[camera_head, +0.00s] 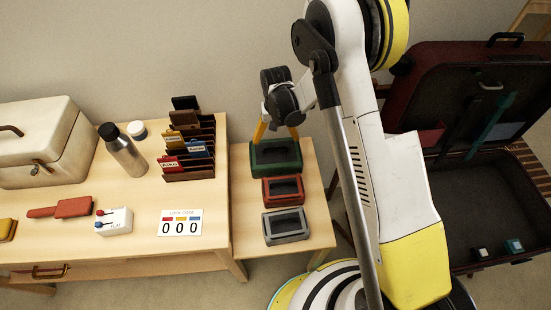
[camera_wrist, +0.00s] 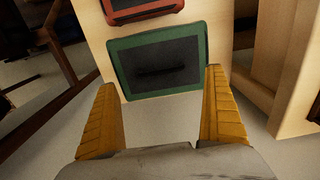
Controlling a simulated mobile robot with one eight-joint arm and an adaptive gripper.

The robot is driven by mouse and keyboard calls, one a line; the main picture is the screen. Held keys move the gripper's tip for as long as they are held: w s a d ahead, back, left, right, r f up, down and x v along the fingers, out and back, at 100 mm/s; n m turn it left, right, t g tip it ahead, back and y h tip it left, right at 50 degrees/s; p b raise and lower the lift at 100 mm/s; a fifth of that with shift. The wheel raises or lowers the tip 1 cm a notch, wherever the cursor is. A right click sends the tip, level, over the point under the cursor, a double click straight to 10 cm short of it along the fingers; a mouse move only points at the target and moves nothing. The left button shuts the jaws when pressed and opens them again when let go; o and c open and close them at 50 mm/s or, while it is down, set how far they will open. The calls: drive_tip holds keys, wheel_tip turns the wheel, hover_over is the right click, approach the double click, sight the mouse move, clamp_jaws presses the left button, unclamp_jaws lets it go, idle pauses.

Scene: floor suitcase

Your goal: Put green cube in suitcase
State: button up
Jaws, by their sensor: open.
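A small teal-green cube with a pale face (camera_head: 515,246) sits inside the open suitcase (camera_head: 470,190), near its front right. My gripper (camera_head: 277,133) is open, at the back edge of a green-rimmed tray (camera_head: 275,168) on the small side table. The wrist view shows its two yellow fingers (camera_wrist: 160,82) apart with nothing between them. The green tray lies just ahead of the fingers there (camera_wrist: 195,45), its dark inside showing no cube.
A red tray (camera_head: 283,203) and a grey tray (camera_head: 286,240) lie in front of the green one. A desk at left holds a card rack (camera_head: 190,150), a bottle (camera_head: 124,155) and a case (camera_head: 45,150). A white cube (camera_head: 480,253) is also in the suitcase.

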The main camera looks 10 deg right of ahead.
drive_tip(key=f+b, duration=0.3)
drive_tip(key=f, duration=0.4)
drive_tip(key=shift+w+f+b, duration=0.15)
drive_tip(key=shift+w+b, duration=0.05)
drive_tip(key=shift+b, duration=0.1)
drive_tip(key=c, duration=1.4)
drive_tip(key=shift+r, duration=0.25)
drive_tip(key=shift+r+p, duration=0.55)
drive_tip(key=shift+r, duration=0.05)
drive_tip(key=r+p, duration=0.1)
drive_tip(key=r, duration=0.1)
drive_tip(key=d+r+p, duration=0.1)
drive_tip(key=shift+s+r, duration=0.15)
drive_tip(key=shift+r, duration=0.2)
drive_tip(key=s+d+r+p, duration=0.3)
drive_tip(key=d+r, duration=0.3)
drive_tip(key=d, duration=0.4)
drive_tip(key=shift+s+p, duration=0.3)
drive_tip(key=shift+p, duration=0.15)
